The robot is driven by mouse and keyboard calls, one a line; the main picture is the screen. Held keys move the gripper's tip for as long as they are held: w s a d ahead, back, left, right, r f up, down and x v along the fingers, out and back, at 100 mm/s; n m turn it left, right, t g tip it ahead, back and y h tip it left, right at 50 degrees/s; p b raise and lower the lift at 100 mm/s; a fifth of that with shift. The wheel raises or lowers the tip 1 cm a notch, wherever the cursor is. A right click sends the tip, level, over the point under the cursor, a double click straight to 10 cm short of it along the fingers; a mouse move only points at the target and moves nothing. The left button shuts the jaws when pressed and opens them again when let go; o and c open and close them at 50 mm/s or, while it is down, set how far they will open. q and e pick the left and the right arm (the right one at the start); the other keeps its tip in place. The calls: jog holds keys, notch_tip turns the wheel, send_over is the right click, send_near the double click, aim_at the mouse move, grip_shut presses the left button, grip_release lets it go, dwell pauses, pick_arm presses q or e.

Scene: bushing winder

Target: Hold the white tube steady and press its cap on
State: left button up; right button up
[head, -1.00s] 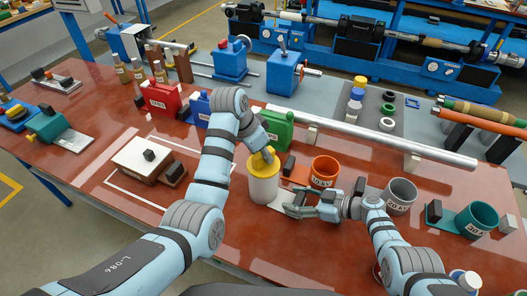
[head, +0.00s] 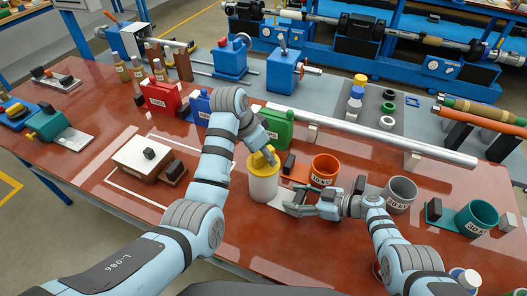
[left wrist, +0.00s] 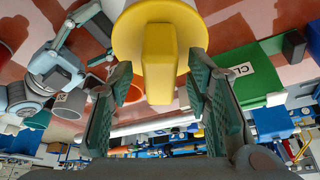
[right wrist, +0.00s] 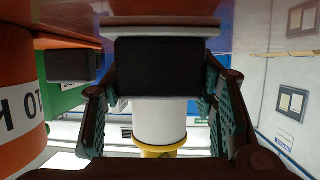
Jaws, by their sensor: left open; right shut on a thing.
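The white tube (head: 263,186) stands upright on the red table, with its yellow cap (head: 261,162) on top. In the left wrist view the cap (left wrist: 135,40) shows as a yellow disc with a raised knob (left wrist: 159,62). My left gripper (left wrist: 160,90) is open, its fingers apart on either side of the knob. My right gripper (head: 293,203) is low beside the tube's right side. In the right wrist view it is shut on a black block (right wrist: 157,67) on a pale plate (right wrist: 160,24). The tube (right wrist: 159,122) and cap (right wrist: 158,150) show behind that block.
An orange cup (head: 324,170), a grey cup (head: 400,193) and a teal cup (head: 477,219) stand to the right. A green container (head: 277,128) is behind the tube. A long metal bar (head: 385,140) lies behind. The table's front left is clear.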

pick_arm(q)
jog(key=v, duration=0.7)
jog(key=shift+a+r, duration=0.1)
jog(key=shift+r, duration=0.15)
pick_arm(e)
jog(key=o, duration=1.2)
jog(key=shift+o, duration=0.2)
